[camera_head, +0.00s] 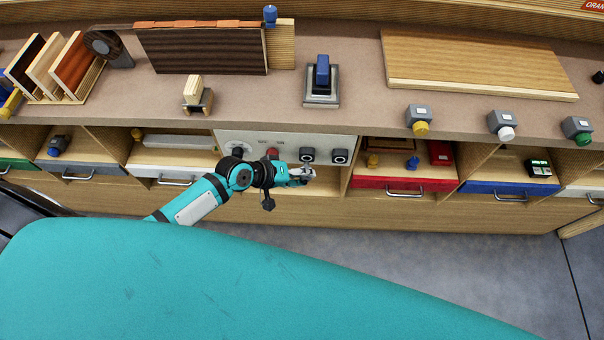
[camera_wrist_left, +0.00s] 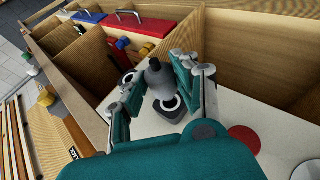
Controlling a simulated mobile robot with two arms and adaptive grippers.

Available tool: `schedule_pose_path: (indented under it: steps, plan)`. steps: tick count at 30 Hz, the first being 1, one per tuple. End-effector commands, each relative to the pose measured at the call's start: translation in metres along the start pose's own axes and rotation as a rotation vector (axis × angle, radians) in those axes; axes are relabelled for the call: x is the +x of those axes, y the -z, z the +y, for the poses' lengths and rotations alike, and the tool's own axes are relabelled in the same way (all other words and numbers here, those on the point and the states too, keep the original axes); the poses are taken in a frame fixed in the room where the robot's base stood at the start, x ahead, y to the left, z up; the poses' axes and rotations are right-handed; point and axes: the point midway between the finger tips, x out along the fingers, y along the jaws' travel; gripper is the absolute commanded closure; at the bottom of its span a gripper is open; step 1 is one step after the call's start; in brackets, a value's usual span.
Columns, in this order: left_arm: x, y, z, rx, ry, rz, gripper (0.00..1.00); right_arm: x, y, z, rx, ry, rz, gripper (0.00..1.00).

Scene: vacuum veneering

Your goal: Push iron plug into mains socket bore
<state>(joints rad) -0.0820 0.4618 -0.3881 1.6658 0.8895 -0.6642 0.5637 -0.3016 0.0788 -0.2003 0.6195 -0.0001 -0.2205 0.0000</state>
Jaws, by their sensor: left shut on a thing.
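A pale panel (camera_head: 235,140) on the front of the bench carries two round black sockets with light rings, a left one (camera_head: 307,154) and a right one (camera_head: 340,156). My left gripper (camera_head: 305,175) is just in front of and below the left socket. In the left wrist view it is shut on a dark grey plug (camera_wrist_left: 158,76), held between both fingers. The plug's lower end is close to a ringed socket (camera_wrist_left: 171,103); I cannot tell whether it touches or enters the bore. The other socket (camera_wrist_left: 127,78) is partly behind a finger. My right gripper is not in view.
A red button (camera_head: 272,153) and a dial sit left of the sockets; the button also shows in the wrist view (camera_wrist_left: 245,139). A red drawer (camera_head: 385,184) and wooden dividers flank the panel. A blue block on a metal base (camera_head: 321,98) stands on the bench above.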

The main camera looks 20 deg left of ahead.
Motion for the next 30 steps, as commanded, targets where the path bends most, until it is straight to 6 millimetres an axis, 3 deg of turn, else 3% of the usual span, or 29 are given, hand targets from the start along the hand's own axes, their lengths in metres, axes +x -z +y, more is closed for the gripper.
schedule_pose_path:
  steps: [30]
  plan:
    - [-0.0004,0.0004,0.0005,-0.006,-0.001,0.001,1.0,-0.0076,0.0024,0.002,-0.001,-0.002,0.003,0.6]
